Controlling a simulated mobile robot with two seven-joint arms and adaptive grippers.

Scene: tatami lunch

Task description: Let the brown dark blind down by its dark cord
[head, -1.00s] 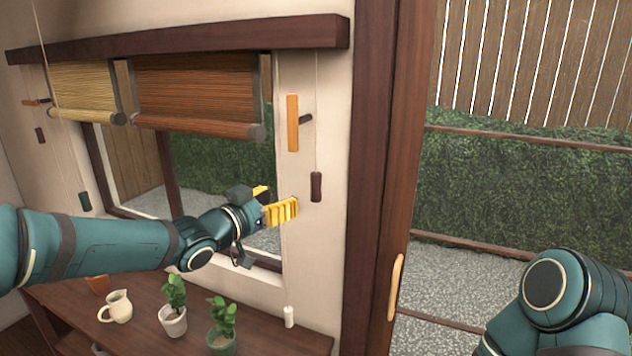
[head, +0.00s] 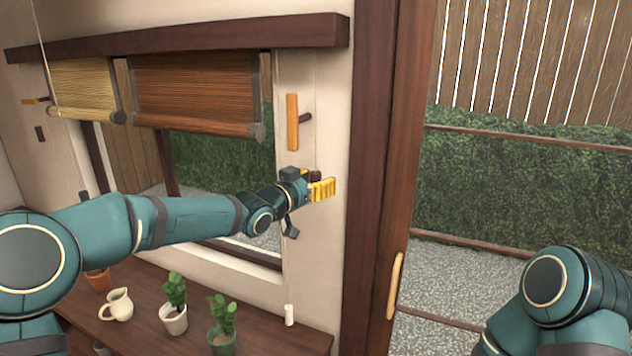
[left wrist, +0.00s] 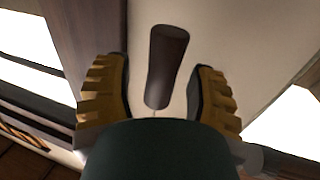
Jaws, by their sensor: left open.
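The brown dark blind (head: 195,92) hangs partly lowered over the right part of the window, its roller bar along its lower edge. Its dark cord ends in a dark brown pull (left wrist: 166,66), seen in the left wrist view between the two yellow fingers and apart from both. In the head view only a bit of the pull shows behind the fingers. My left gripper (head: 322,188) is open around the pull, in front of the wall right of the window. My right gripper is out of view; only part of that arm shows at lower right.
A yellow blind (head: 85,88) hangs at left. An orange wooden piece (head: 292,122) is on the wall above my gripper. A white pull (head: 289,315) hangs lower down. A pitcher (head: 116,305) and potted plants (head: 174,305) stand on the shelf below my arm.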

